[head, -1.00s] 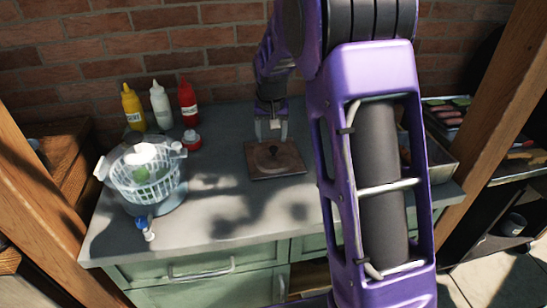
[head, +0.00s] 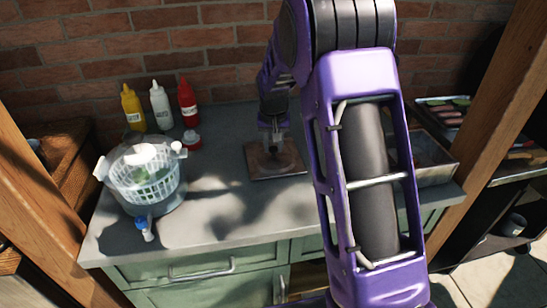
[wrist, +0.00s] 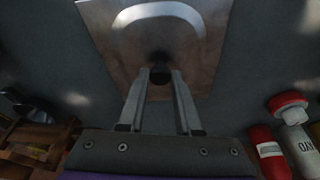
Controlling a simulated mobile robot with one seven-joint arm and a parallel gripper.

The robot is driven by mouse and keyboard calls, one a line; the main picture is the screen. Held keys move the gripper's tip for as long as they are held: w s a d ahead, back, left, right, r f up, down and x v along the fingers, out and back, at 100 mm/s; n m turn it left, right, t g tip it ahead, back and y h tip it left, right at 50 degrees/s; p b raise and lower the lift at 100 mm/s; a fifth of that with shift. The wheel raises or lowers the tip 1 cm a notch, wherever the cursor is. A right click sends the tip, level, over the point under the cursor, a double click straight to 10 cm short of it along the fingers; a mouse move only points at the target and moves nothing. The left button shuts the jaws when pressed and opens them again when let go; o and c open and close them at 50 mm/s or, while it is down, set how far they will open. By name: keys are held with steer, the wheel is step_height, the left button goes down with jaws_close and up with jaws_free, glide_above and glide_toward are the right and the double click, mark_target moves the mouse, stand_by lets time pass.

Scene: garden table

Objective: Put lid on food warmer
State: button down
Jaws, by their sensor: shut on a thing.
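The lid (head: 291,165) is a square brownish metal plate with a dark knob, lying on the grey counter near the back wall. It fills the top of the wrist view (wrist: 190,60). My gripper (head: 272,146) points down over the lid's middle; in the wrist view its two fingers (wrist: 160,75) are shut on either side of the dark knob (wrist: 160,73). Whether the lid is lifted cannot be told; it looks flat on the counter. The food warmer (head: 440,172), a metal pan, stands at the counter's right end, partly hidden behind my arm.
A salad spinner (head: 146,181) and a small blue-capped bottle (head: 144,229) stand at left. Yellow (head: 132,107), white (head: 161,106) and red (head: 188,104) bottles stand by the brick wall. A wooden post (head: 497,120) rises at right. The counter's front middle is clear.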

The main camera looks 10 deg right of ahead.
mark_target(274, 150)
stand_by(0.3)
step_height(274, 150, up, 9)
steer(key=s+f, duration=0.1)
steer(key=s, duration=0.3)
steer(key=s+f+n, duration=0.1)
steer(key=s+f, duration=0.1)
steer(key=s, duration=0.3)
steer(key=s+f+n, duration=0.1)
steer(key=s+f, duration=0.1)
steer(key=s, duration=0.2)
steer(key=shift+s+f+y+p, duration=0.15)
steer(key=shift+s+y+p, duration=0.05)
steer(key=shift+y+p, duration=0.15)
steer(key=shift+s, duration=0.15)
